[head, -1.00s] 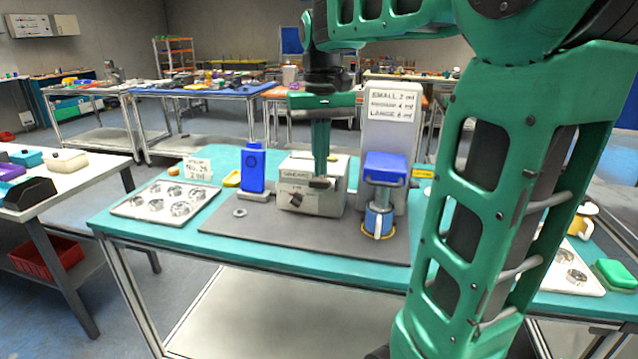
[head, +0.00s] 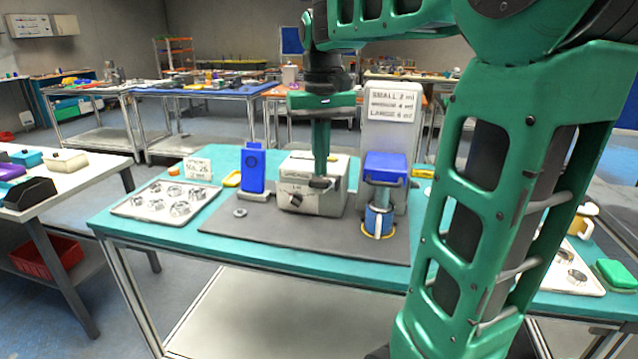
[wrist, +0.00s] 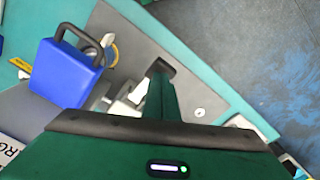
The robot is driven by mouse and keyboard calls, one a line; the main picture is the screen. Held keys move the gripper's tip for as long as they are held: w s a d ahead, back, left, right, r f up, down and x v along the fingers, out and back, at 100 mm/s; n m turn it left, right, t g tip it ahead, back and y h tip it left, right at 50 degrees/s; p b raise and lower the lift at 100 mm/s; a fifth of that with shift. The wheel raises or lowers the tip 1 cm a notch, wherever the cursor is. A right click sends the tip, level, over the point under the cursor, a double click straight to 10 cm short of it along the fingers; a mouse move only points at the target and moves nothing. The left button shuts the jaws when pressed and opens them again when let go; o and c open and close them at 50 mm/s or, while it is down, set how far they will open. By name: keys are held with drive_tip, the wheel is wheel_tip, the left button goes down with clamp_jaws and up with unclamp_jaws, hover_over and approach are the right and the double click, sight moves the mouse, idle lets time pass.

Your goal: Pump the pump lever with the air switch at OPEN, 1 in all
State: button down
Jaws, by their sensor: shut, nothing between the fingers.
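A pale grey box (head: 315,205) stands on the dark mat with a dark knob (head: 297,200) on its front, turned at a slant. The lettering by the knob is too small to read, so I cannot tell the switch setting. To its right, a blue block with a dark handle (head: 386,168) sits above a blue cylinder (head: 379,221); this looks like the pump. The blue block and its handle also show in the wrist view (wrist: 65,72). My gripper (head: 320,183) is shut and empty, pointing down at the grey box, right of the knob. Whether it touches the box is unclear.
A tall grey panel (head: 391,132) with a volume sign stands behind the blue block. An upright blue block (head: 252,170) stands left of the box. A white tray with round metal parts (head: 165,203) lies at the left. The mat's front (head: 300,240) is clear.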

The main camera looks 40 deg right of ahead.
sight(321, 179)
drive_tip(key=shift+f, duration=3.65)
drive_tip(key=shift+r, duration=3.65)
drive_tip(key=shift+r, duration=2)
